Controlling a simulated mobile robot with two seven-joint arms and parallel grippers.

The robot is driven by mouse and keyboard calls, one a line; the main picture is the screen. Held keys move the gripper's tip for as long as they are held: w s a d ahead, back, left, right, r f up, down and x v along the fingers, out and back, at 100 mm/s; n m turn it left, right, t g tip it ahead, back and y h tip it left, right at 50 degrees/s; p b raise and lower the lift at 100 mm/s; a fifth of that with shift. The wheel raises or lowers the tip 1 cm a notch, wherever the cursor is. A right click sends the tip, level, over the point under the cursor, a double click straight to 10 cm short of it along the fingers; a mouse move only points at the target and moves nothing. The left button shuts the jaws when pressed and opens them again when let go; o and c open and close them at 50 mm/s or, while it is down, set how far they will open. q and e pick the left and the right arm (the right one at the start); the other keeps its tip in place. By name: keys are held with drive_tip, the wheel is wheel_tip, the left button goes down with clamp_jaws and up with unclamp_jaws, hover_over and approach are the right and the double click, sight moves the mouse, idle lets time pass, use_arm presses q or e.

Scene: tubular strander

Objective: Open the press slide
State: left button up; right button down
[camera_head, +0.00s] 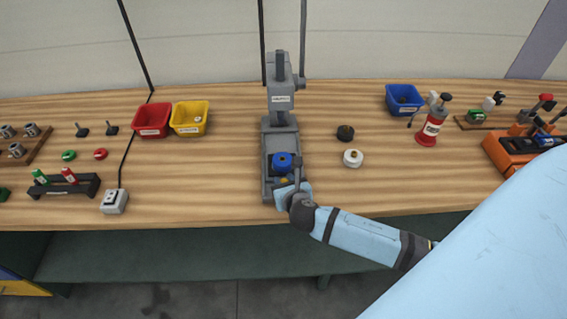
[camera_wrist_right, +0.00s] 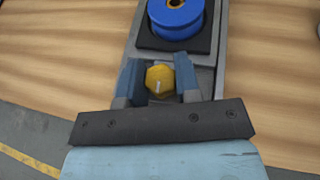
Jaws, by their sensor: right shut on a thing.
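The press (camera_head: 281,106) stands on the bench, a grey column with a long base reaching toward the front edge. Its slide (camera_head: 268,166) is a dark plate on the base with a blue spool (camera_head: 282,162) on it. The spool also shows at the top of the right wrist view (camera_wrist_right: 177,17). A yellow knob (camera_wrist_right: 160,79) sits at the slide's front end. My right gripper (camera_wrist_right: 159,80) is at the front of the press, shut on the yellow knob, with one finger on each side. My left gripper is not in view.
A black knob-like part (camera_head: 345,133) and a white spool (camera_head: 353,158) stand right of the press. Red (camera_head: 152,121) and yellow (camera_head: 190,119) bins are at left, a blue bin (camera_head: 404,99) at right. Bare wood lies on both sides of the press base.

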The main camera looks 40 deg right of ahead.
drive_tip(key=c, duration=0.8)
unclamp_jaws()
drive_tip(key=shift+s+a+r, duration=0.1)
drive_tip(key=shift+s, duration=0.2)
drive_tip(key=v, duration=1.3)
drive_tip(key=shift+s+a+b, duration=0.1)
drive_tip(key=shift+b, duration=0.3)
